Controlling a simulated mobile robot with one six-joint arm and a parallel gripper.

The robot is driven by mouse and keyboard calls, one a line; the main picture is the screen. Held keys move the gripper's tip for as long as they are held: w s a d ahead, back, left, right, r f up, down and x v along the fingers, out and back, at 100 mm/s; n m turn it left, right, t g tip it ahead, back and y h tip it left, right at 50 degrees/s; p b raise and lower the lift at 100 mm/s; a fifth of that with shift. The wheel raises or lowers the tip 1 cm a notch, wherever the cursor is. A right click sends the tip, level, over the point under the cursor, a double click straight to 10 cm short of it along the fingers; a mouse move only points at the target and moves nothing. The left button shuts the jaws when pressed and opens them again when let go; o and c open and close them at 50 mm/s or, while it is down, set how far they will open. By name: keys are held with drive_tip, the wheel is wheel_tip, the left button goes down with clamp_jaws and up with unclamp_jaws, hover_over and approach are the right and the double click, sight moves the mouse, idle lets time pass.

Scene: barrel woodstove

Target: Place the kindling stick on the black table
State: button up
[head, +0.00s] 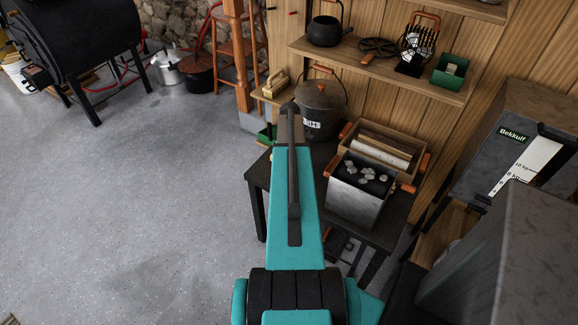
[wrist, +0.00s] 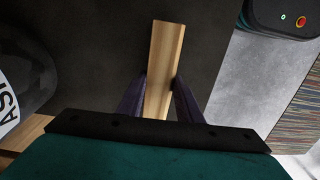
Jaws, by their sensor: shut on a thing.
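The kindling stick (wrist: 164,65) is a pale, straight piece of wood in the wrist view. My gripper (wrist: 161,88) is shut on it, with a dark finger on each side. The stick's far end sticks out beyond the fingers, over the dark top of the black table (wrist: 95,60). I cannot tell whether the stick touches the tabletop. In the head view the black table (head: 258,173) shows on both sides of my teal arm. My arm hides the fingers and the stick there.
An ash bucket (head: 320,112) with a lid, a wooden crate (head: 412,172) of wood and a metal bin (head: 352,205) of grey lumps stand on the table. A shelf (head: 375,62) is behind. Open grey floor (head: 150,200) lies left.

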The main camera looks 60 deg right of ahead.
drive_tip(key=shift+f+p, duration=0.65)
drive_tip(key=shift+f, duration=1)
drive_tip(key=shift+f, duration=0.2)
drive_tip(key=o, duration=1)
drive_tip(key=shift+o, duration=0.2)
drive_tip(key=shift+r, duration=0.1)
drive_tip(key=shift+r+b, duration=1.7)
drive_tip(key=shift+r, duration=4.4)
drive_tip(key=shift+a, duration=0.1)
